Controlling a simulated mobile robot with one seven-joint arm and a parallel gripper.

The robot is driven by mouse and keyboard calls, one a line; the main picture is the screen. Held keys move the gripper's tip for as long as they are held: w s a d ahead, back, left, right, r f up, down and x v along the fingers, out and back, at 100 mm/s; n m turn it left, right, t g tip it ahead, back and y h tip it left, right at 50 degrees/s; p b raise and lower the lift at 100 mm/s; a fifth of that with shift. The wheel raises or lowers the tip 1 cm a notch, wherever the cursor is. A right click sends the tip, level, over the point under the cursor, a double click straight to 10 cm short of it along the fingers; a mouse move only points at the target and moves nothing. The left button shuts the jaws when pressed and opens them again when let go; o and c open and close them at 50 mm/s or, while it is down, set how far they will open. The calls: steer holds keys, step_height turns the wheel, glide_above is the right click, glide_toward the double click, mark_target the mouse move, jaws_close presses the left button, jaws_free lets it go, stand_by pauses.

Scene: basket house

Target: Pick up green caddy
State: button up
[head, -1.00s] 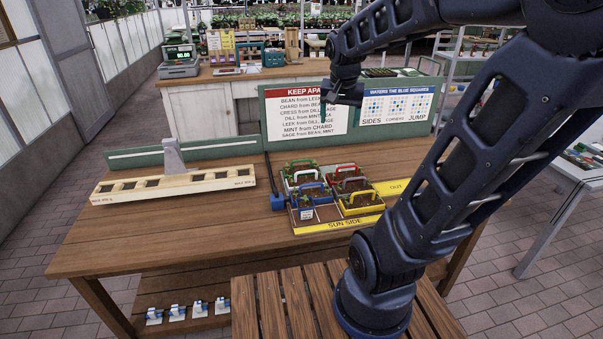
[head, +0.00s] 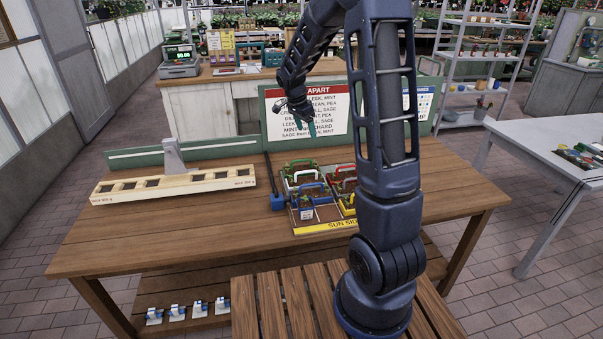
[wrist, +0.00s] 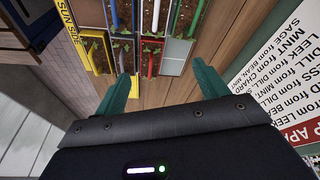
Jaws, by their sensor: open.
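The green caddy (head: 303,161) stands at the back left of a block of caddies on the wooden table. It holds soil and small plants, and its green handle also shows at the top of the wrist view (wrist: 197,18). My gripper (head: 306,124) hangs in the air above and behind the block, in front of the sign board. Its two teal fingers are spread with nothing between them in the wrist view (wrist: 159,72). The green caddy lies beyond the fingertips, apart from them.
Blue (head: 313,196), white and red caddies stand close to the green one. My arm partly hides the right side of the block. A sign board (head: 280,135) rises behind. A wooden rack (head: 172,186) with square slots is at left.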

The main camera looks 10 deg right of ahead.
mark_target(301, 169)
steer(key=w+a+f+m, duration=0.1)
steer(key=w+f, duration=0.2)
steer(key=f, duration=0.1)
steer(key=w+a+f+m, duration=0.1)
steer(key=w+f, duration=0.1)
steer(key=f, duration=0.3)
steer(key=w+a+f+m+h, duration=0.1)
steer(key=w+f+m, duration=0.1)
steer(key=w+f, duration=0.1)
steer(key=shift+w+a+f+g, duration=0.15)
steer(key=shift+a+f+g, duration=0.05)
steer(key=shift+f, duration=0.25)
steer(key=shift+w+a+f+g, duration=0.15)
steer(key=shift+a+f+g, duration=0.05)
steer(key=shift+f, duration=0.2)
steer(key=shift+x, duration=5.4)
steer(key=shift+w, duration=0.1)
steer(key=c, duration=0.8)
steer(key=shift+r, duration=0.1)
